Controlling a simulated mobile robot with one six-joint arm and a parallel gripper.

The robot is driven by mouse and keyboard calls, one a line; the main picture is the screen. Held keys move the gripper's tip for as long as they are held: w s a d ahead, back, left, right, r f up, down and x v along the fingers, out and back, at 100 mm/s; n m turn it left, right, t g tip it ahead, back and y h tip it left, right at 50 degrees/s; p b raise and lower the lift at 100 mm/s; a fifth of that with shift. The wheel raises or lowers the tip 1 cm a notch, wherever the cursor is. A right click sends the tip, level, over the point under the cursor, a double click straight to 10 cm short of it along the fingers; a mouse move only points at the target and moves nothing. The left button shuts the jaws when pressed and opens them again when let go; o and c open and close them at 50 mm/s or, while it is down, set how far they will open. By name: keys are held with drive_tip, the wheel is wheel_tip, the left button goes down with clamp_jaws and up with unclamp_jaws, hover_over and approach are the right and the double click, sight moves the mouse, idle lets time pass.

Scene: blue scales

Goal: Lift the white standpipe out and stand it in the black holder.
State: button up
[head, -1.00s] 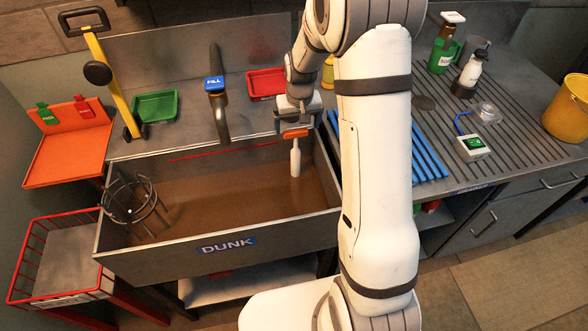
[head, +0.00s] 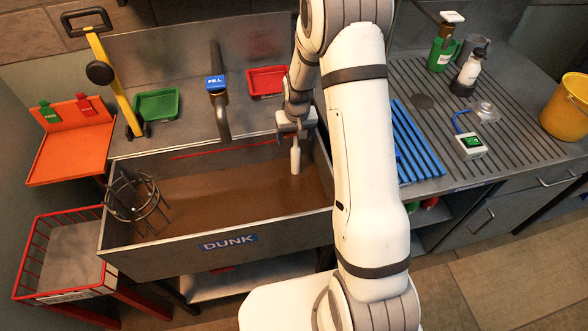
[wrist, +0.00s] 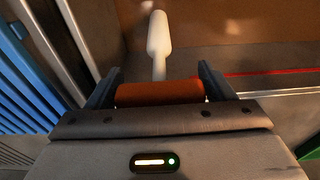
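The white standpipe (head: 295,158) stands upright in the right part of the sink, in brown water. In the wrist view its white body (wrist: 158,42) shows beyond an orange crosspiece (wrist: 160,93) that appears to belong to it. My gripper (head: 296,133) is right over its top. In the wrist view my gripper's fingers (wrist: 160,85) stand at both ends of the orange piece, close against it; whether they are clamped I cannot tell.
The sink (head: 150,264) has high walls and a tap (head: 219,112) at its back. A wire cage (head: 134,204) is at its left end. Blue slats (head: 418,145) lie right of the sink. A yellow bucket (head: 568,108) and a white device (head: 470,146) are on the drainboard.

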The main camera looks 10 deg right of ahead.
drive_tip(key=c, duration=1.3)
drive_tip(key=shift+o, duration=0.2)
